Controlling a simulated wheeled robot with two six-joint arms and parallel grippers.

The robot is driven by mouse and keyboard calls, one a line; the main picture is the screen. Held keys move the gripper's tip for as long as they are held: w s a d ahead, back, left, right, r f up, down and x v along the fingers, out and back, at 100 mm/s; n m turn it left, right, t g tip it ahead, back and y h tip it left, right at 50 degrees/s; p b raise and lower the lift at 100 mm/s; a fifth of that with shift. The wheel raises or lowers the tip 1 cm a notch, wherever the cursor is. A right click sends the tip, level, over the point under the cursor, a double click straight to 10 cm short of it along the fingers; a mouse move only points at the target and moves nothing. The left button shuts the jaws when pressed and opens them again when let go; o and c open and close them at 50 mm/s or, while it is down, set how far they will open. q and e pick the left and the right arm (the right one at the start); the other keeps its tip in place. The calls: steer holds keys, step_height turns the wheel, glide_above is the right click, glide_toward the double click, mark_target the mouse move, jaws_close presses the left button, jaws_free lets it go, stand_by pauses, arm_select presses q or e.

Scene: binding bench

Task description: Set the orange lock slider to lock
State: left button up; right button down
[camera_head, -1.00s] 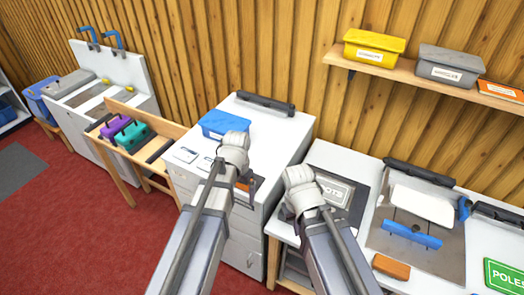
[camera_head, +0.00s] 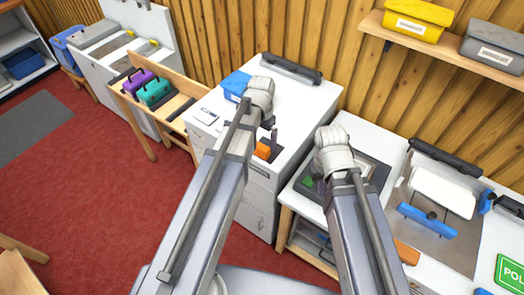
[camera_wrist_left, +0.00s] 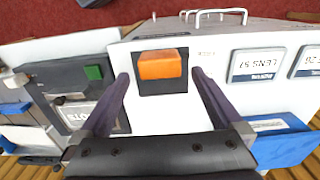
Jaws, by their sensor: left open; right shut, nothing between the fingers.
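The orange lock slider (camera_head: 263,150) is on the white cabinet top near its front right corner. In the left wrist view the orange slider (camera_wrist_left: 160,66) sits in a dark slot plate (camera_wrist_left: 164,87); small lettering beside it is too small to read. My left gripper (camera_head: 270,132) is above the cabinet, just behind the slider in the head view. In its wrist view the left gripper (camera_wrist_left: 160,78) is open, its fingers either side of the slider and apart from it. My right gripper (camera_head: 335,160) is over the right bench; its fingers are mostly hidden.
A blue box (camera_head: 236,85) and cards (camera_head: 205,116) lie on the cabinet top, and a black bar handle (camera_head: 291,69) is at its back. A green block (camera_wrist_left: 93,72) is on the neighbouring bench. A blue-handled tool (camera_head: 427,220) lies further right.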

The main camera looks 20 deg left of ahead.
mark_target(262, 146)
arm_select(q)
steer(key=shift+f+b, duration=1.9)
steer(key=shift+f, duration=0.5)
jaws_close()
